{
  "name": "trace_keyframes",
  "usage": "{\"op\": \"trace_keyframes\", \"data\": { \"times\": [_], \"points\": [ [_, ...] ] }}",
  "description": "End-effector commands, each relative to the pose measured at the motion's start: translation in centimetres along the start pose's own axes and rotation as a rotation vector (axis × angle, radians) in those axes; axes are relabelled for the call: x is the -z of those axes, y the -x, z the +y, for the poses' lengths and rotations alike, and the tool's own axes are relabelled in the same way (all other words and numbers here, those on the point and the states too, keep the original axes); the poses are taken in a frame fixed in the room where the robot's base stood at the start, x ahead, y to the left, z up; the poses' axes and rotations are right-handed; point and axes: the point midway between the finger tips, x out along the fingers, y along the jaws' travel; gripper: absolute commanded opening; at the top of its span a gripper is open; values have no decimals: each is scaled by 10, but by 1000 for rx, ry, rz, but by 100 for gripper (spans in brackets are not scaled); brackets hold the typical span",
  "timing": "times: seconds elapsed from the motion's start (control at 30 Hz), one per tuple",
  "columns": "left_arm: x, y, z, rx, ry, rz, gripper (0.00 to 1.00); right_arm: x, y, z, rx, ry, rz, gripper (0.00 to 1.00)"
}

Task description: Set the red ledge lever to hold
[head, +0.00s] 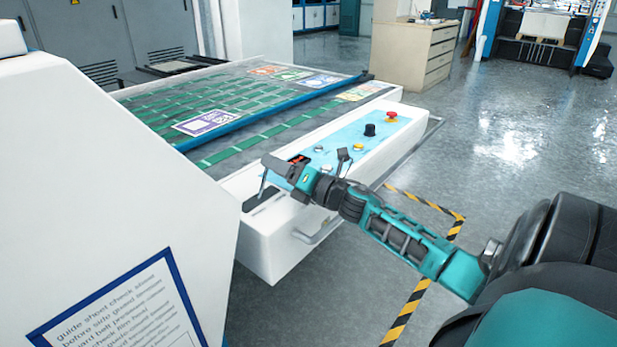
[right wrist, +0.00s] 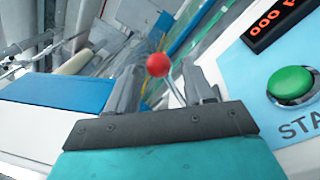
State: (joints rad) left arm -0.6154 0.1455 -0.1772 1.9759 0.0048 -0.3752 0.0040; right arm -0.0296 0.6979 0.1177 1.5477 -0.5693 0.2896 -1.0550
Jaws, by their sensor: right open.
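The red ledge lever shows in the right wrist view as a red ball knob (right wrist: 158,64) on a thin metal rod. The knob appears between the two grey fingers of my right gripper (right wrist: 160,88), with space visible on both sides, so the gripper is open around or just behind it. I cannot tell the exact depth. In the head view my right gripper (head: 270,170) is at the near end of the control ledge. A thin rod (head: 264,184) rises there from a dark slot; its knob is hidden by the gripper. My left gripper is not in view.
The white ledge (head: 375,160) carries a green start button (right wrist: 291,84), a red digit display (right wrist: 277,20), a black knob (head: 370,130) and a red stop button (head: 391,116). A side rail (head: 318,232) runs below. A white machine housing (head: 100,180) stands left.

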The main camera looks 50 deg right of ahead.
Motion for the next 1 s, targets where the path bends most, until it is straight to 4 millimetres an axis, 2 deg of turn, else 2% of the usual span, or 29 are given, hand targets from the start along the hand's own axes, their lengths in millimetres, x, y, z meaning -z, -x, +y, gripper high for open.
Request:
{"op": "trace_keyframes", "data": {
  "times": [0.3,0.5,0.7,1.0],
  "points": [
    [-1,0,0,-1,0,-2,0,2,57,-1,4,-4,2,52],
    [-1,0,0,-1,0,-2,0,2,85,-1,3,-4,1,52],
    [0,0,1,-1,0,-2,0,1,99,0,2,-2,0,52],
    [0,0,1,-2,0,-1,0,1,100,0,1,-2,0,52]
  ]
}}
